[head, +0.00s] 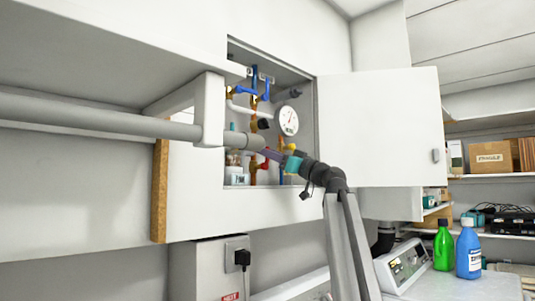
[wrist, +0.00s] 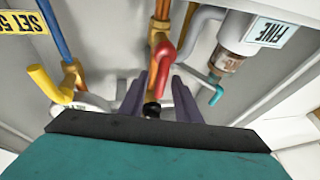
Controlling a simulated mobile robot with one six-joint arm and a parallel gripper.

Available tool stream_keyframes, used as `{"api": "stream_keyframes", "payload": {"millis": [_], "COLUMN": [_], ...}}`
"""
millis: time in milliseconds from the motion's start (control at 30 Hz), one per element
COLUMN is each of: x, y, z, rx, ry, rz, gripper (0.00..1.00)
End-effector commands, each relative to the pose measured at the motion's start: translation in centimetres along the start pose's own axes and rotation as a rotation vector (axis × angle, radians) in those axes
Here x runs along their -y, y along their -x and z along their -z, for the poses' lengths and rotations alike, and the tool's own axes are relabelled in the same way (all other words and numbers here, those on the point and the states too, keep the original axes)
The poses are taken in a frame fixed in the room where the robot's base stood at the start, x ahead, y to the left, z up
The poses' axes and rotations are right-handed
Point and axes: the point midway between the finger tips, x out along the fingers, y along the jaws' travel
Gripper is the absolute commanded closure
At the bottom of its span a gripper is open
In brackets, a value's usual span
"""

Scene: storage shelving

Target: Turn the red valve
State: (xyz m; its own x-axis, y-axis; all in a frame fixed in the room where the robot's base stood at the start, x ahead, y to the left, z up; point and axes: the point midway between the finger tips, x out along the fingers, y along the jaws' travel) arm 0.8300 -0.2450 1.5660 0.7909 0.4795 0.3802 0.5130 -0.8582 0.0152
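The red valve (wrist: 163,66) is a bent red handle on an orange-brown pipe. In the wrist view it lies at the upper middle, just beyond and partly between my fingertips. My gripper (wrist: 158,82) has two dark purple fingers, spread apart with a gap between them. I see no clear contact with the handle. In the head view my gripper (head: 267,154) reaches into the open wall cabinet from the right, close to red pipework (head: 264,166). My fingers and arm hide part of the valve there.
The cabinet door (head: 378,125) stands open at the right. Inside are a round gauge (head: 288,120), blue handles (head: 253,90), a yellow handle (wrist: 48,84) and a teal handle (wrist: 216,95) beside the red one. A grey pipe (head: 95,115) crosses at the left.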

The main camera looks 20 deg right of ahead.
Motion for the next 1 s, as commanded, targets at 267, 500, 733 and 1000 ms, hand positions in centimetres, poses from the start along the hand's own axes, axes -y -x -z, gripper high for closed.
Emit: {"api": "stream_keyframes", "payload": {"millis": [267, 500, 733, 1000], "x": [0.1, 0.1, 0.1, 0.0], "y": [2.8, 6.6, 10.2, 12.9], "z": [-0.2, -0.2, -0.2, -0.1], "rx": [0.0, 0.0, 0.0, -0.001], "ry": [0.001, 0.001, 0.001, 0.001], "rz": [-0.001, -0.002, -0.002, -0.001], "gripper": [0.7, 0.7, 0.7, 0.7]}}
